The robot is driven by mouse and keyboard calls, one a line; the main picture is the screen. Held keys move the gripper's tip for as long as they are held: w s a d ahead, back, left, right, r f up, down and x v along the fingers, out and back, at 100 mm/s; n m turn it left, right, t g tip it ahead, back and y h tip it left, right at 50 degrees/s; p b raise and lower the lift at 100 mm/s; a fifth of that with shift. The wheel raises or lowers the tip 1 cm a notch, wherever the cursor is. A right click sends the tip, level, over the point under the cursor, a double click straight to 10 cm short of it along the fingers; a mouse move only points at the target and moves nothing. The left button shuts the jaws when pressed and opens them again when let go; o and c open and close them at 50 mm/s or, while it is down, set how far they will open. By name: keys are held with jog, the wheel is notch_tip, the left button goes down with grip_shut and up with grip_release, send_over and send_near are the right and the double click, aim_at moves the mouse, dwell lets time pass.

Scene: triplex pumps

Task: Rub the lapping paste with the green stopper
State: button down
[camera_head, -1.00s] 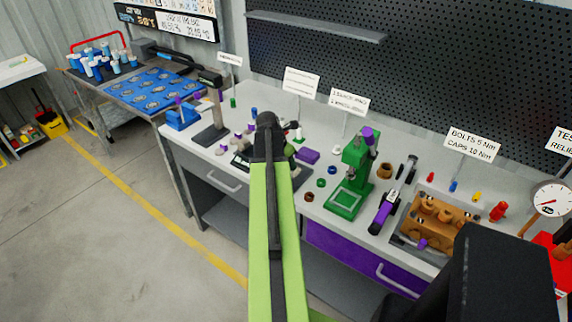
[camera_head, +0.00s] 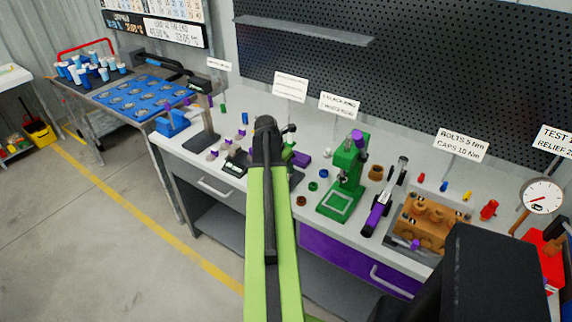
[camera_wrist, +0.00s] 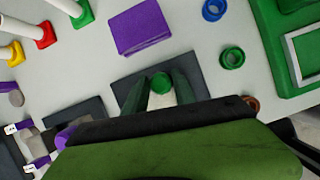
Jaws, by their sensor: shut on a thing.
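My gripper (camera_wrist: 160,92) is shut on a small green-topped piece (camera_wrist: 161,82) with a pale body, which looks like the green stopper. In the wrist view it is held over a dark flat plate (camera_wrist: 120,78). Whether it touches the plate is hard to tell. I cannot make out any lapping paste; the fingers and wrist cover part of the plate. In the head view my arm hides most of this spot, and the gripper's end lies near the purple block (camera_head: 302,158).
The purple block lies just beyond the plate. Green (camera_wrist: 232,57) and blue (camera_wrist: 213,10) rings and a green press (camera_head: 345,180) stand to the right. White pieces with red (camera_wrist: 45,35) and green (camera_wrist: 83,14) ends are at upper left. A small scale (camera_head: 235,165) sits left.

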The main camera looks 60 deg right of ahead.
jog(key=shift+w+a, duration=0.25)
jog(key=shift+a, duration=1.25)
jog(key=shift+w+a, duration=0.2)
jog(key=shift+a, duration=1.3)
jog(key=shift+w+a, duration=0.25)
jog(key=shift+a, duration=1.25)
jog(key=shift+r, duration=0.1)
jog(key=shift+s+d, duration=0.25)
jog(key=shift+d, duration=1.4)
jog(key=shift+s+d, duration=0.25)
jog(key=shift+d, duration=1.4)
jog(key=shift+s+d, duration=0.25)
jog(key=shift+d, duration=1.4)
jog(key=shift+d+r+p, duration=0.1)
jog(key=shift+r+p, duration=0.3)
jog(key=shift+p, duration=0.15)
notch_tip(320, 180, up, 5)
jog(key=p, duration=0.4)
jog(key=shift+p, duration=0.4)
